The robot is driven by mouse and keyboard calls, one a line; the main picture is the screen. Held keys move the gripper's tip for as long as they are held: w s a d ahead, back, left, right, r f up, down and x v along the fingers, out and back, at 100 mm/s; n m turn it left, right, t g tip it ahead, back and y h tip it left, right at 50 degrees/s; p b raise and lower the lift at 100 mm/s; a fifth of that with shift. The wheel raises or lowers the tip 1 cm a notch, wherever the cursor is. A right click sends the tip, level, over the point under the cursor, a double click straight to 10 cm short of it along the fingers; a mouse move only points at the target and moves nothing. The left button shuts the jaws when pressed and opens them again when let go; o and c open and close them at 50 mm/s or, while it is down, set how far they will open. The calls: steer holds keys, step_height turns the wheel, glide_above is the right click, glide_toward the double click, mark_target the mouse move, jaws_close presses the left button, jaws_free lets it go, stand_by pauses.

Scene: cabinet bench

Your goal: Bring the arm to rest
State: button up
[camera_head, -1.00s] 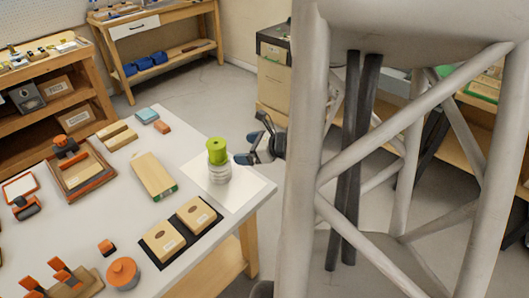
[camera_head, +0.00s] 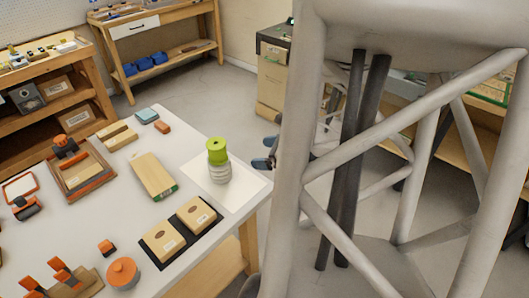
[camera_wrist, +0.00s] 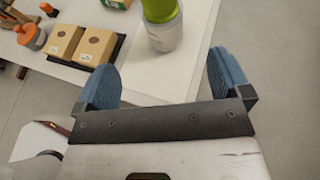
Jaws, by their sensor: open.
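My gripper (camera_wrist: 162,80) is open and empty in the wrist view, its two blue fingers spread apart. In the head view only the blue fingertips of my gripper (camera_head: 266,155) show, past the table's right edge; my arm's pale frame hides the rest. A green-topped jar with a ribbed pale body (camera_head: 218,163) stands upright on a white sheet (camera_head: 245,187) at the right of the table. The jar also shows in the wrist view (camera_wrist: 163,30), beyond the fingers and apart from them.
Two boxes (camera_head: 195,213) sit on a black mat left of the jar. Shelving (camera_head: 75,120) stands behind.

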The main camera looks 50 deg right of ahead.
steer(key=shift+a, duration=0.1)
stand_by(0.7)
steer(key=w+a+r+n+g+y, duration=0.1)
steer(key=a+n+g, duration=0.4)
steer(key=a, duration=0.4)
steer(key=w+a+r+n+g+y, duration=0.1)
steer(key=w+a+n+g+y, duration=0.1)
steer(key=a+n+g, duration=0.45)
steer(key=s+a+r+n+h, duration=0.4)
steer(key=a+r+n, duration=0.3)
steer(key=n, duration=0.3)
steer(key=s+a+r+n+t+h, duration=0.1)
steer(key=s+a+r+n+h, duration=0.3)
steer(key=a+r+n, duration=0.3)
step_height(320, 180, up, 3)
steer(key=s+n, duration=0.1)
steer(key=n, duration=0.1)
steer(key=shift+a+n, duration=0.35)
